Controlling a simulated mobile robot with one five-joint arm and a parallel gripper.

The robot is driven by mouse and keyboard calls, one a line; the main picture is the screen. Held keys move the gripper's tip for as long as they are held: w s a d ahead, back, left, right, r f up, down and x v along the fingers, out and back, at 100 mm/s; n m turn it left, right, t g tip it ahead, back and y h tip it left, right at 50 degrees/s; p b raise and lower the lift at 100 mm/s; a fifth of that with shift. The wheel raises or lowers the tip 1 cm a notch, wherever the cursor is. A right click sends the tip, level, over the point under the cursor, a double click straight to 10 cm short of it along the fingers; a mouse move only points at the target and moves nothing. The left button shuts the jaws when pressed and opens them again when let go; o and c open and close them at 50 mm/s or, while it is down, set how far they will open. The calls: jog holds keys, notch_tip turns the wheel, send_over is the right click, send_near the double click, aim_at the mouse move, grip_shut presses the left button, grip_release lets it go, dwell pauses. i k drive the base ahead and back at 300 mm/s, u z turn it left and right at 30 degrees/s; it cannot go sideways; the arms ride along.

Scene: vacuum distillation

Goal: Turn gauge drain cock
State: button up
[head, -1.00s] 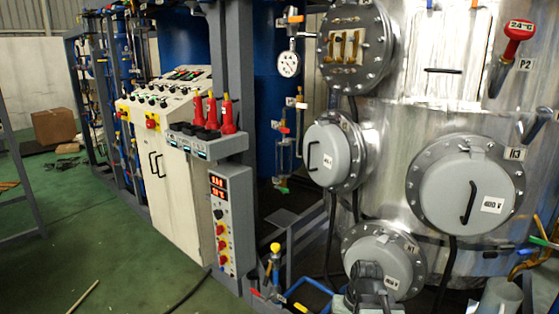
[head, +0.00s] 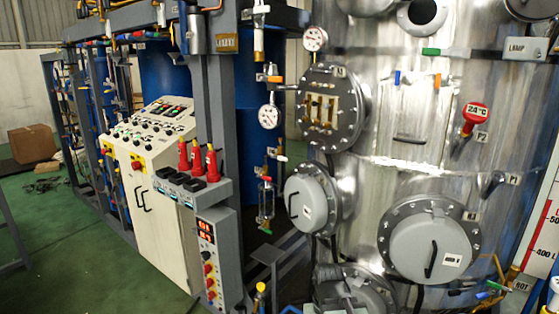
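A slim sight-glass gauge (head: 266,192) hangs upright in the middle of the head view, left of the steel vessel. A small green-handled cock (head: 265,229) sits at its lower end, and a red handle (head: 274,153) shows near its upper end. The green one appears to be the drain cock; its exact angle is too small to tell.
The steel vessel (head: 395,185) with round flanged covers fills the right side. A grey frame post and a switch box (head: 208,262) stand left of the gauge. The white control console (head: 150,190) is further left. Green floor (head: 90,265) is open at the lower left.

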aim_at(480, 296)
jog(key=z, duration=1.6)
